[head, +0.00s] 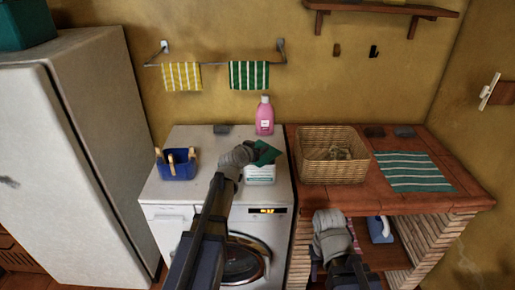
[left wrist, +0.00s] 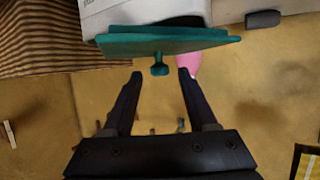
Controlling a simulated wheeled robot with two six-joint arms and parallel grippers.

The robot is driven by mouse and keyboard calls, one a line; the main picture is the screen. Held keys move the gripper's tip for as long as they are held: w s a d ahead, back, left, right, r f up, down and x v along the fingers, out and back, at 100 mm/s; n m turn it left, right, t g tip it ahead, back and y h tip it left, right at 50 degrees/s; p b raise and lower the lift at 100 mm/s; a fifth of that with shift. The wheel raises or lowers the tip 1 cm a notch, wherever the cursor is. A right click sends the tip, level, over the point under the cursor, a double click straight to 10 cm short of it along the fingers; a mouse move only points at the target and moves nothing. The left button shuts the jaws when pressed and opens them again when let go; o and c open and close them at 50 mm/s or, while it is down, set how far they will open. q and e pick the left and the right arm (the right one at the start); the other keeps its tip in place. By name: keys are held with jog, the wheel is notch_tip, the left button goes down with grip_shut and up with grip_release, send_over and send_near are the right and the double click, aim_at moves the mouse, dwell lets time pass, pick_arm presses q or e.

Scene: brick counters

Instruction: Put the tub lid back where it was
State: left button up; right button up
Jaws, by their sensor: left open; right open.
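The white tub (head: 260,174) stands on the washing machine, near its front right. The green tub lid (head: 266,153) is tilted at the tub's top; I cannot tell whether it rests on the rim. In the left wrist view the lid (left wrist: 165,42) shows edge-on in front of the tub (left wrist: 125,14), its small knob (left wrist: 159,68) towards me. My left gripper (left wrist: 160,74) is open, with the knob between its fingertips and a gap on each side. In the head view the left gripper (head: 249,156) is beside the lid. My right gripper (head: 328,214) is open, low before the brick counter.
A blue caddy (head: 179,168) stands left of the tub. A pink bottle (head: 264,116) stands behind it. A wicker basket (head: 308,169) and a striped green cloth (head: 413,173) are on the brick counter. The washing machine top (head: 205,138) has free room at the back left.

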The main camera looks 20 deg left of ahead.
pick_arm(q)
jog(key=shift+r+p, duration=0.35)
jog(key=shift+r, duration=0.2)
jog(key=p+v, duration=0.4)
jog(key=v, duration=0.8)
jog(key=shift+p, duration=0.35)
jog(key=s+d+f+m+g+h, duration=0.1)
jog(key=s+d+f+g, duration=0.35)
jog(key=d, duration=0.35)
jog(key=s+d+f+m+g+h, duration=0.1)
jog(key=s+d+f+m+g, duration=0.15)
jog(key=s+d+f, duration=0.35)
jog(key=s+d+f+g+y, duration=0.1)
jog(key=s+d+g+y, duration=0.1)
jog(key=s, duration=0.5)
jog(key=s+d+f+g+y, duration=0.2)
jog(key=s+g, duration=0.2)
jog(key=s, duration=0.2)
jog(key=shift+s+n+g+y, duration=0.4)
jog(key=shift+n, duration=0.05)
jog(key=shift+d, duration=0.2)
